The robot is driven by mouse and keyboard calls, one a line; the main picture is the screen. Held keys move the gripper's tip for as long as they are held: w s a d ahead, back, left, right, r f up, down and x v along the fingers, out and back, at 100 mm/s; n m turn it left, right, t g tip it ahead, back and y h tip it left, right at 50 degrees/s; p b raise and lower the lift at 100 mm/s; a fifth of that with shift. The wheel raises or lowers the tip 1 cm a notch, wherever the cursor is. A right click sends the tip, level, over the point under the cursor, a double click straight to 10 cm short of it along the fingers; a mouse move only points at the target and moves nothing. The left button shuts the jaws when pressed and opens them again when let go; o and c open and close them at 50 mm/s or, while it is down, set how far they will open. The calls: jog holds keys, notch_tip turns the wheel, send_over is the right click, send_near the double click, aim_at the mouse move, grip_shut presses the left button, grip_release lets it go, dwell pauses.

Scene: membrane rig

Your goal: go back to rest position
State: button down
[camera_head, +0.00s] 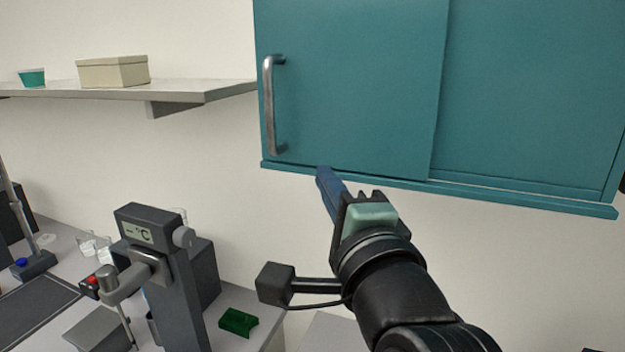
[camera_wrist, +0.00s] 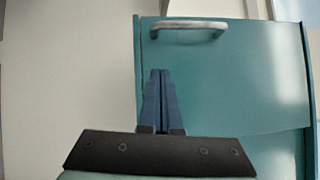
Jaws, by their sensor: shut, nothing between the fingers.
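My gripper (camera_head: 323,176) is shut and empty, its blue fingers together and pointing up and away. In the head view the fingertips show at the lower edge of the teal wall cabinet (camera_head: 530,95), below its sliding door (camera_head: 360,90). In the wrist view the closed fingers (camera_wrist: 160,80) show in front of the teal door, below its metal handle (camera_wrist: 187,27). The handle (camera_head: 270,105) is up and to the left of the fingertips in the head view. I cannot tell whether the fingers touch the cabinet.
A grey instrument with a °C display (camera_head: 138,232) stands on the bench at lower left, near my arm. A green block (camera_head: 238,321) lies at the bench edge. A wall shelf (camera_head: 190,92) holds a beige box (camera_head: 112,71) and a teal cup (camera_head: 32,77).

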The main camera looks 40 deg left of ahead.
jog(key=s+d+r+n+t+h+b, duration=0.2)
jog(key=d+r+n+t+h, duration=0.1)
jog(key=d+t+h, duration=0.2)
jog(key=s+d+r+n+t+h+b, duration=0.2)
jog(key=d+r+n+t+h, duration=0.1)
jog(key=d, duration=0.6)
jog(key=s+d+r+n+t+h+b, duration=0.2)
jog(key=d+r+t+h+b, duration=0.1)
jog(key=d+t+h, duration=0.4)
jog(key=shift+s+d+r+n, duration=0.35)
jog(key=shift+d+r+n, duration=0.05)
jog(key=shift+d+r, duration=0.25)
